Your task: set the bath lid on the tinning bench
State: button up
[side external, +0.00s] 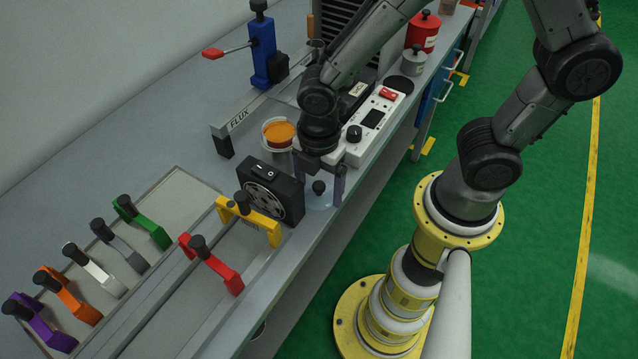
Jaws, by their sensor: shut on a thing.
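The bath lid appears to be the pale round disc (321,204) with a black knob (319,187), at the bench's front edge, right of the black fan box. My gripper (320,181) points down over it, with one finger on each side of the disc, and is shut on it. The arm and fingers hide part of the lid. I cannot tell whether its underside touches the bench. The tinning bench (107,160) is a long grey worktop. An open round cup with orange contents (279,132) stands just left of my wrist.
The black fan box (268,192) stands close left of the lid. A yellow handle (248,220), a red handle (212,264) and trays with several coloured handles lie at front left. The back-left bench is clear.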

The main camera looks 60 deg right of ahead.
jog(key=shift+f, duration=0.35)
jog(key=o, duration=1)
jog(key=shift+o, duration=0.2)
jog(key=shift+r, duration=0.15)
jog(key=shift+r, duration=3.4)
jog(key=shift+d, duration=0.1)
